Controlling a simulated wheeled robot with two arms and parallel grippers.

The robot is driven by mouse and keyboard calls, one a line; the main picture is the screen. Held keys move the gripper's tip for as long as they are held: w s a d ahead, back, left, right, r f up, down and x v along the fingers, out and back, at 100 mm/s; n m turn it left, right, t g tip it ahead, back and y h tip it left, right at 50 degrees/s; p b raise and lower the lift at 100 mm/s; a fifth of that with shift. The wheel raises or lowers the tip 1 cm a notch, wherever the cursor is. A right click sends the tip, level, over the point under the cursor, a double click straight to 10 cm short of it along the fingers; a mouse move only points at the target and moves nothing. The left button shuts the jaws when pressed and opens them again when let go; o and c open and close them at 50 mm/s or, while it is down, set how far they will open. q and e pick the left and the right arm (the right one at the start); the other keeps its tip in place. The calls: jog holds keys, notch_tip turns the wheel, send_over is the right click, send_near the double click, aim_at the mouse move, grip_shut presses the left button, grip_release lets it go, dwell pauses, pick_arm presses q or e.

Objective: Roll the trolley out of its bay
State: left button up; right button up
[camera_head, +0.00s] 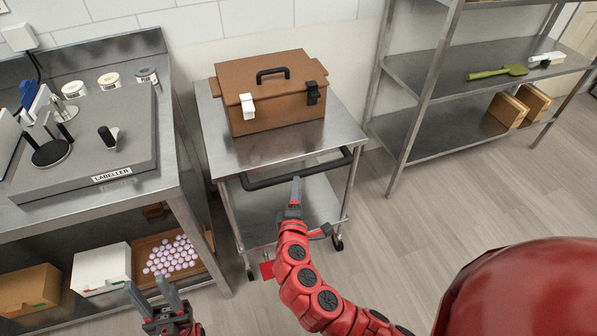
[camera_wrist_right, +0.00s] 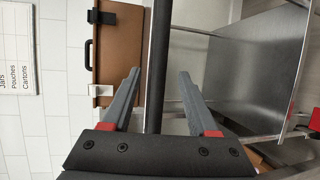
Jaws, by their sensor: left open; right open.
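The trolley (camera_head: 238,153) is a steel two-shelf cart on castors, standing between the labeller bench and a shelf rack. Its black handle bar (camera_head: 262,184) runs along the near edge. In the right wrist view the bar (camera_wrist_right: 157,45) runs between the two open fingers (camera_wrist_right: 160,72), with a gap to each side. My left gripper (camera_head: 153,290) is open and empty at the lower left, in front of the bench's lower shelf and apart from the trolley.
A brown case (camera_head: 270,95) with a black handle stands on the trolley top. The labeller bench (camera_head: 172,165) is close on the left. A steel rack (camera_head: 430,135) stands close on the right. The floor (camera_head: 415,220) in front and to the right is clear.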

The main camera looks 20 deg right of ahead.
jog(key=x, duration=0.7)
jog(key=shift+w+d+f+p, duration=0.1)
jog(key=shift+w+p, duration=0.25)
grip_shut()
dwell(1.1)
